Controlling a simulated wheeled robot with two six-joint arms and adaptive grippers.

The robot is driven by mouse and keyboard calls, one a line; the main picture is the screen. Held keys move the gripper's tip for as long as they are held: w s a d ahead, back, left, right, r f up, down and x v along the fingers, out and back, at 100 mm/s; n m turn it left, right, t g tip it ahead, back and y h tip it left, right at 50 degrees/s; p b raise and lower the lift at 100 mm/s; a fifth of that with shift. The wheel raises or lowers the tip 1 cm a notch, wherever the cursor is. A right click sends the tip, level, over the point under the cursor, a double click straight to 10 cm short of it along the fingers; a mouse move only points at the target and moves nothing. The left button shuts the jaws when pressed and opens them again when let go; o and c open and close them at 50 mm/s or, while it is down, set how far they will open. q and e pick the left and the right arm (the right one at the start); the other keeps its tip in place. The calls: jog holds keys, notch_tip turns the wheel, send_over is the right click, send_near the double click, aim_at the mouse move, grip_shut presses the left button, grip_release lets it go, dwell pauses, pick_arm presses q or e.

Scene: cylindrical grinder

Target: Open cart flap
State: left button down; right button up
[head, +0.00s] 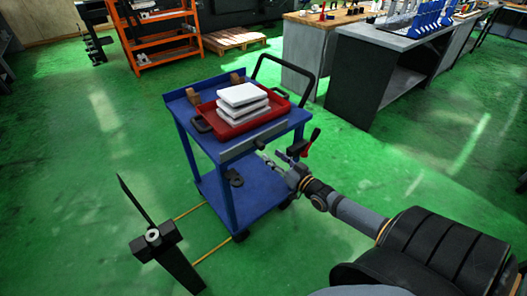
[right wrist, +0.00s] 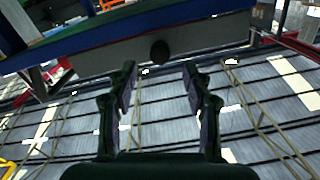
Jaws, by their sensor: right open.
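The blue cart (head: 228,190) stands on the green floor in the middle of the head view. A long grey flap (head: 240,146) runs along its near top edge, with a dark round knob near its right part. In the right wrist view the flap (right wrist: 105,58) crosses the top, seen from below, and the knob (right wrist: 160,51) sits in line with the gap between my fingers. My right gripper (head: 284,157) is open, just in front of the flap; its fingers (right wrist: 159,70) look empty and apart from the knob. My left gripper is not in view.
A red tray (head: 203,118) with stacked white blocks (head: 242,94) sits on the cart top. The cart's dark handle (head: 312,80) is at the back right. A black post-like object (head: 153,240) stands at front left. An orange shelf (head: 155,40) and grey benches (head: 375,70) are behind.

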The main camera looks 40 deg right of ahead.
aim_at(263, 149)
jog(key=w+b, duration=0.1)
jog(key=w, duration=0.1)
jog(key=w+b, duration=0.2)
jog(key=w, duration=0.1)
jog(key=shift+w+a+f+b, duration=0.25)
jog(key=shift+w+b, duration=0.1)
jog(key=shift+b, duration=0.05)
jog(key=shift+w+r, duration=0.2)
jog(key=shift+w, duration=0.05)
